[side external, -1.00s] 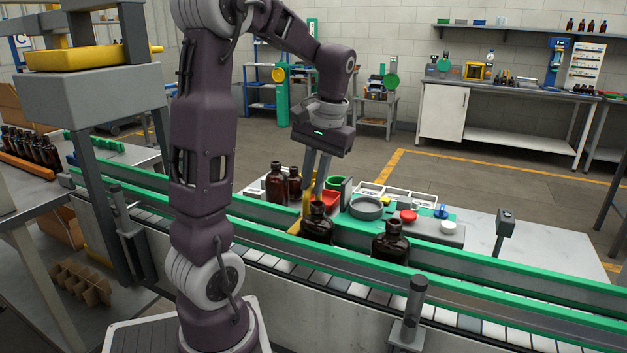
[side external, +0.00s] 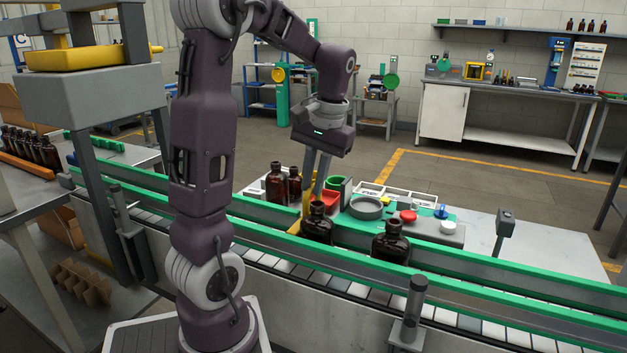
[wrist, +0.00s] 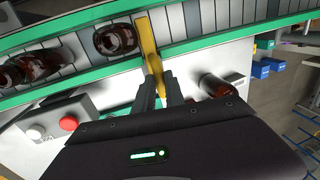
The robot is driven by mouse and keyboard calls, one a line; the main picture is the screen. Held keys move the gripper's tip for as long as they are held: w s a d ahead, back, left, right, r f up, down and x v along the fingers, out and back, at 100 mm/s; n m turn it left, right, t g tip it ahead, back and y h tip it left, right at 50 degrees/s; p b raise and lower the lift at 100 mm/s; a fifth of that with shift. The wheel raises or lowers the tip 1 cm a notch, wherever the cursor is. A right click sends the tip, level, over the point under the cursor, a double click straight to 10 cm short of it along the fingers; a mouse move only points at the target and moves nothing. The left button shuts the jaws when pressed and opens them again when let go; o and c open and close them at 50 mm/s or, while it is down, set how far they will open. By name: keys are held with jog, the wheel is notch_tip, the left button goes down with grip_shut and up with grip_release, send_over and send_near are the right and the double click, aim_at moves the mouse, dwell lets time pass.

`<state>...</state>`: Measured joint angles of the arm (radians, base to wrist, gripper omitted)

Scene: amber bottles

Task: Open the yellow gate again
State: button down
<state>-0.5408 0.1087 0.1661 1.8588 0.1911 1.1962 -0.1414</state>
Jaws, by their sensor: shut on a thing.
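The yellow gate (wrist: 148,42) reaches from the near green rail out across the belt in the wrist view. In the side view the upright part of the gate (side external: 307,197) shows beside my fingers. My gripper (side external: 315,190) is shut on the gate's near end; the wrist view also shows my gripper (wrist: 161,92) there. An amber bottle (side external: 318,224) stands on the belt close beside the gate; I cannot tell if they touch. It also shows in the wrist view (wrist: 114,41). A second amber bottle (side external: 391,244) stands further right on the belt.
Green rails (side external: 480,262) line both belt sides. Behind the belt are two amber bottles (side external: 276,183), a grey ring (side external: 366,208) and a box with red (side external: 408,216) and white buttons. The belt on the gate's other side is clear in the wrist view.

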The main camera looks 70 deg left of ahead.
dwell(0.5)
jog(key=w+a, duration=0.4)
jog(key=shift+w+a, duration=0.4)
jog(key=c, duration=1.4)
grip_release()
jog(key=shift+r, duration=0.1)
notch_tip(320, 180, up, 7)
jog(key=d, duration=0.1)
jog(key=shift+w, duration=0.45)
